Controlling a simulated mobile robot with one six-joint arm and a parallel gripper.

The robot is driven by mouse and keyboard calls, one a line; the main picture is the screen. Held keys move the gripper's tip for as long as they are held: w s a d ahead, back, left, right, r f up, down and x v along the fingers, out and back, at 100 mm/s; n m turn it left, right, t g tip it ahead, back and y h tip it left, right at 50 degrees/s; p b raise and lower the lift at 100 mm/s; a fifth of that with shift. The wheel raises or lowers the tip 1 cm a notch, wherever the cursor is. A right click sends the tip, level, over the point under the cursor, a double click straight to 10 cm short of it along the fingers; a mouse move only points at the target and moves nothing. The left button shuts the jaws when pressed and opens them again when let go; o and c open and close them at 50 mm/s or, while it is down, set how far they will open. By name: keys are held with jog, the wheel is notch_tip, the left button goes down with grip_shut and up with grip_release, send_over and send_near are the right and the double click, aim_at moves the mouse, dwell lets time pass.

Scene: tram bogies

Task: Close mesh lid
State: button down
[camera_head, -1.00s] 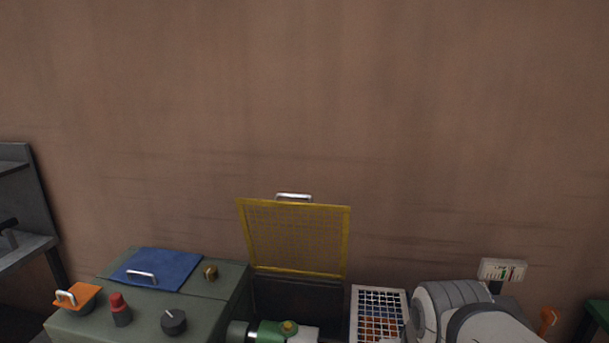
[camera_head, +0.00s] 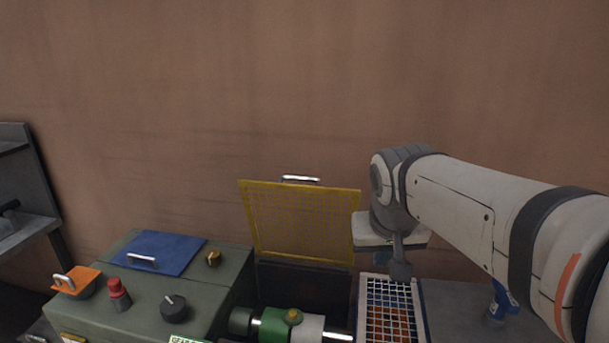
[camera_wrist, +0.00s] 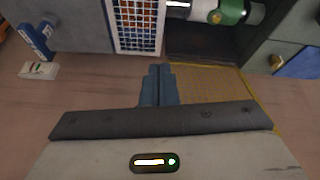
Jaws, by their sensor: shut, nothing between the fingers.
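The yellow mesh lid (camera_head: 302,222) stands open, upright and leaning a little back, behind a dark open bin (camera_head: 300,285). A metal handle (camera_head: 300,180) is on its top edge. My gripper (camera_head: 401,275) is shut and empty, to the right of the lid, with its fingers pointing down above the white grid basket. In the wrist view the shut fingers (camera_wrist: 158,72) show beside the mesh lid (camera_wrist: 215,90), apparently apart from it. The lid's handle is hidden in the wrist view.
A green cabinet (camera_head: 215,300) at left bears a blue flap (camera_head: 158,253), an orange flap (camera_head: 75,281), a red knob (camera_head: 117,292) and a black dial (camera_head: 174,309). A green and white cylinder (camera_head: 285,322) lies before the bin. The white grid basket (camera_head: 424,305) is at right.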

jog(key=w+a+r+m+t+b, duration=0.15)
jog(key=w+a+r, duration=0.3)
jog(key=w, duration=0.45)
jog(key=w+a+r+t+h+b, duration=0.1)
jog(key=w+a+r+b, duration=0.15)
jog(key=w+a, duration=0.55)
jog(key=w+a+r+m+t+b, duration=0.1)
jog(key=w+a+r+t, duration=0.2)
jog(key=w, duration=0.8)
jog(key=shift+n+g, duration=0.25)
jog(key=shift+g, duration=0.3)
jog(key=w+f, duration=0.1)
jog(key=f, duration=0.1)
jog(key=w+d+f, duration=0.1)
jog(key=f, duration=0.2)
jog(key=w+f+p, duration=0.1)
jog(key=f, duration=0.1)
jog(key=shift+w+d+f, duration=0.15)
jog(key=shift+w+f, duration=0.1)
jog(key=shift+w, duration=0.05)
jog(key=shift+s, duration=0.15)
jog(key=shift+s+f+b, duration=0.1)
jog(key=shift+f+b, duration=0.05)
jog(key=shift+b, duration=0.15)
